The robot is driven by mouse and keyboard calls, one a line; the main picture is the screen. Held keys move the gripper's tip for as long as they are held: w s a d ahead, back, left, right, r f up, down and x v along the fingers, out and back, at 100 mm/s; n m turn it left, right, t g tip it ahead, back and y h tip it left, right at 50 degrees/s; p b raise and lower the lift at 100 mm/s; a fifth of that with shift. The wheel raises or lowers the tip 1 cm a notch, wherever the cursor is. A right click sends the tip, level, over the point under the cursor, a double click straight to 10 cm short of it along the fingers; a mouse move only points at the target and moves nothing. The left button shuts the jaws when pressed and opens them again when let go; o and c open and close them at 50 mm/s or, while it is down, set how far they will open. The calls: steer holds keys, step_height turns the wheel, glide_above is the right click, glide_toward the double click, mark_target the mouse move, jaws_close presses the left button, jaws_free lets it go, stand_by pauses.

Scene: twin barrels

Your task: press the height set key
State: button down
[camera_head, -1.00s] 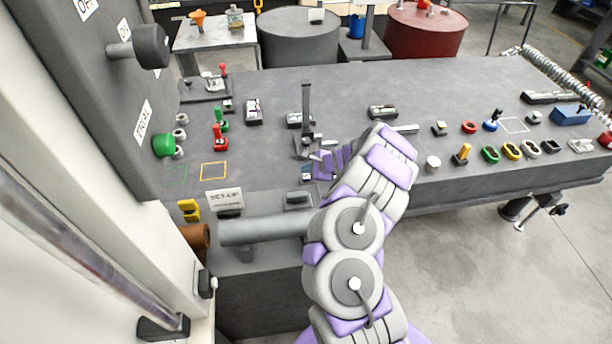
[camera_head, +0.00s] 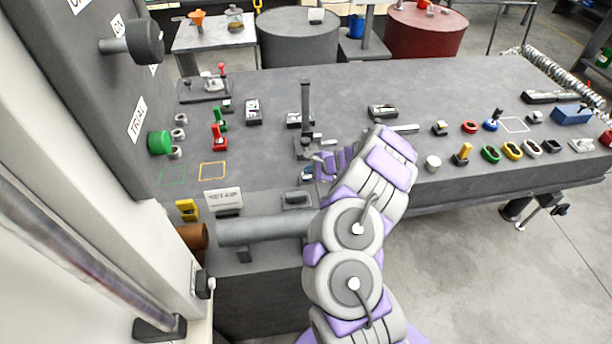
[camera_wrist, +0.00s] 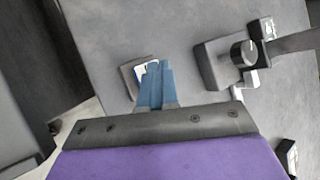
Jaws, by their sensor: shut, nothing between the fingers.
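In the wrist view, a small dark block with a pale, blue-marked top face (camera_wrist: 141,70) lies at the fingertips; it looks like the height set key, but I read no label. My gripper (camera_wrist: 155,68) is shut and empty, with its blue fingers side by side over the block's right part, hiding some of it. I cannot tell whether the tips touch it. In the head view, my gripper (camera_head: 310,173) is near the bench's front, just before the upright dark height gauge (camera_head: 306,120). My arm hides part of that area, and the block is not clear there.
The gauge base (camera_wrist: 222,62) stands close right of my fingers in the wrist view. A white SET-UP sign (camera_head: 224,200) and a grey cylinder (camera_head: 265,230) are left of my arm. Knobs and rings, including a yellow ring (camera_head: 511,151), line the bench's right side.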

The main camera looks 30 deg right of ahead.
mark_target(308, 177)
steer(key=shift+d+f, duration=0.15)
steer(key=shift+f+b, duration=0.25)
steer(key=shift+b, duration=0.1)
steer(key=shift+r, duration=0.1)
stand_by(0.5)
steer(key=shift+a+r+p, duration=0.2)
steer(key=shift+r+p, duration=0.1)
steer(key=shift+r, duration=0.15)
steer(key=shift+a+r+p, duration=0.2)
steer(key=shift+r+p, duration=0.1)
steer(key=shift+r, duration=0.15)
steer(key=shift+r+p, duration=1.8)
steer(key=shift+r, duration=0.65)
